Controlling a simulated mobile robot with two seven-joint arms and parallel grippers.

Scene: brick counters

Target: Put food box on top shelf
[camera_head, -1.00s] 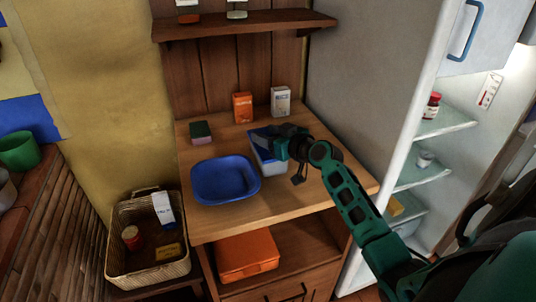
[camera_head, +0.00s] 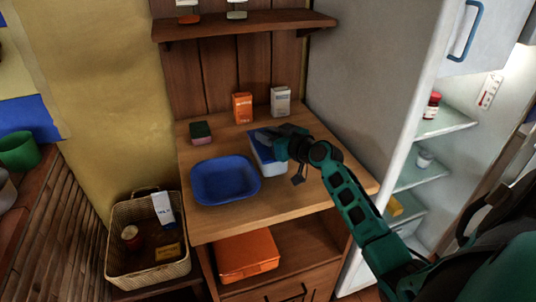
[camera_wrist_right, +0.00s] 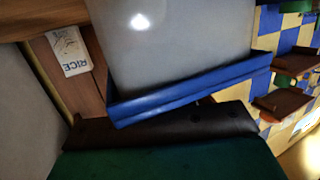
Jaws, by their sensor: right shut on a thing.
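The food box (camera_head: 270,160) has a pale body and a blue lid. It is at the middle of the wooden counter, just right of the blue bowl. My right gripper (camera_head: 279,138) is shut on its lid side and partly covers it in the head view. I cannot tell whether the box touches the counter or is just above it. In the right wrist view the box's pale body (camera_wrist_right: 180,45) and blue rim fill the middle, against a dark gripper finger. The open fridge on the right has glass shelves; its upper visible shelf (camera_head: 455,122) holds a red jar. My left gripper is not in view.
The blue bowl (camera_head: 225,180), a sponge (camera_head: 201,133), an orange carton (camera_head: 243,108) and a white rice carton (camera_head: 280,101) stand on the counter. A wooden wall shelf (camera_head: 245,23) is above. The fridge side wall (camera_head: 365,90) rises right of the counter. A basket (camera_head: 147,265) is at lower left.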

